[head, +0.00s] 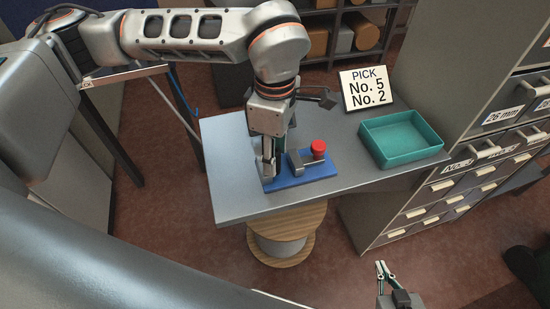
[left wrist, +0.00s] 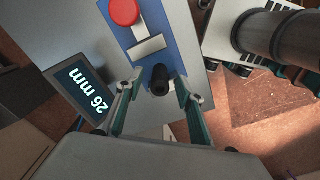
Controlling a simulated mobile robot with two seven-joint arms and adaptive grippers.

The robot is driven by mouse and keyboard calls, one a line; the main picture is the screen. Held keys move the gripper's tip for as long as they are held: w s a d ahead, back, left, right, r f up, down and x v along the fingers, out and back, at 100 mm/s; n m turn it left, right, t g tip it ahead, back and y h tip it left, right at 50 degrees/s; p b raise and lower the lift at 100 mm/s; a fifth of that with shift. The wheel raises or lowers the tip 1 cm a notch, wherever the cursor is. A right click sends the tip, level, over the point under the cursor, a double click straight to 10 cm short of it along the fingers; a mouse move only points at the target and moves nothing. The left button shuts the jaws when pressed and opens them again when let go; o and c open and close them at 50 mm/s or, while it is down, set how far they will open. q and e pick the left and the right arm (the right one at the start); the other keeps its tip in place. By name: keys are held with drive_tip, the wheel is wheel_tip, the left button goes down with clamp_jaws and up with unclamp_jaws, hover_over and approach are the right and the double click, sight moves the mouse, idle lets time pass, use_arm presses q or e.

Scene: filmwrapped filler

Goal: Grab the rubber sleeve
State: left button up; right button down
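The rubber sleeve (left wrist: 160,80) is a short black cylinder at the near end of a blue base (left wrist: 178,45) in the left wrist view. My left gripper (left wrist: 160,91) is open, with one finger on each side of the sleeve and visible gaps between. In the head view my left gripper (head: 269,168) points down over the left end of the blue base (head: 305,178) and hides the sleeve. A red knob (head: 318,149) and a grey block stand on the same base. My right gripper (head: 383,265) is low at the right, away from the table, its fingertips close together with nothing between them.
The blue base is on a grey table (head: 230,160). A teal tray (head: 388,155) and a sign reading "PICK No. 5 No. 2" (head: 366,88) stand to its right. A drawer cabinet (head: 400,215) borders the table's right.

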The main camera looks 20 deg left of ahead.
use_arm(q)
drive_tip(key=shift+f, duration=0.15)
clamp_jaws()
